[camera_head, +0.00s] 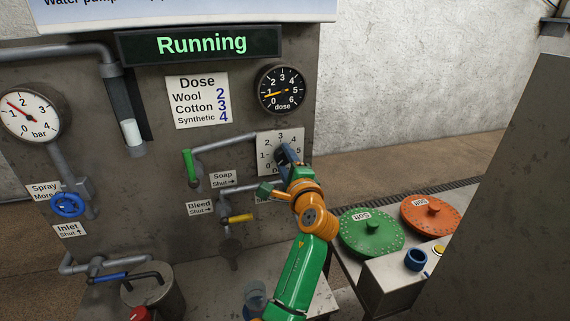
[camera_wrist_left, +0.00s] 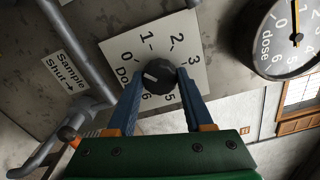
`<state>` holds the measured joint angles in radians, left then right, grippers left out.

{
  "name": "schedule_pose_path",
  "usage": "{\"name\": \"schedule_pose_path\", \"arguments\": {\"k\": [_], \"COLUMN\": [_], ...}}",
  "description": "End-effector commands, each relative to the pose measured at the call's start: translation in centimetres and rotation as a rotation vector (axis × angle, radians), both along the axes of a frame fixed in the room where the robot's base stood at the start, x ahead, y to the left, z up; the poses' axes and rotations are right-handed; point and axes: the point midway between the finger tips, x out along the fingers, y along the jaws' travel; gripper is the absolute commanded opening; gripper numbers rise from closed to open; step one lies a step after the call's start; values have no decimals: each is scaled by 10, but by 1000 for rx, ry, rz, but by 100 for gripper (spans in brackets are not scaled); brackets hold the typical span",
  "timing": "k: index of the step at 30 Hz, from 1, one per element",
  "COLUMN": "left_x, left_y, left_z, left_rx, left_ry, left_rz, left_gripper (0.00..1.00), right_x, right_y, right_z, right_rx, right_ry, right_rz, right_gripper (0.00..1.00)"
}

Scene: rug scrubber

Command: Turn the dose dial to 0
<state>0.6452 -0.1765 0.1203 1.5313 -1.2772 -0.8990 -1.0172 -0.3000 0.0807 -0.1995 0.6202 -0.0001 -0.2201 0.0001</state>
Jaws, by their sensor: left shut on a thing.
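The dose dial is a black round knob (camera_wrist_left: 158,78) on a white plate (camera_head: 267,141) numbered 0 to 6. In the left wrist view its white pointer line lies on the side of the 0 and points roughly toward it. My left gripper (camera_head: 287,153) is shut on the knob, with one blue finger on each side. It also shows in the left wrist view (camera_wrist_left: 156,88). In the head view the gripper hides the knob and part of the plate. The black dose gauge (camera_head: 282,89) has its orange needle low on the left, near 0 and 1. My right gripper is not in view.
A green-handled lever (camera_head: 188,166) and a yellow-handled valve (camera_head: 240,218) sit left of the plate. The display (camera_head: 199,46) reads "Running". A dose chart (camera_head: 198,100) is below it. Green (camera_head: 371,232) and orange (camera_head: 430,214) lids lie at the right.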

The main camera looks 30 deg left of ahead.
Motion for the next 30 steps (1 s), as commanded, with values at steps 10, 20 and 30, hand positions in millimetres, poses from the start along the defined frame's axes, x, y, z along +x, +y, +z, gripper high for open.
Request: {"name": "schedule_pose_path", "arguments": {"k": [10,20,30], "left_x": [0,0,0], "left_y": [0,0,0], "left_z": [0,1,0], "left_rx": [-38,-40,-39], "left_ry": [-45,-47,-46], "left_rz": [0,-1,0], "left_gripper": [0,0,82], "right_x": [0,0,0], "right_y": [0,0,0], "right_z": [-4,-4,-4], "right_rx": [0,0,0], "right_ry": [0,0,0], "right_rz": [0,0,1], "right_gripper": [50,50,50]}}
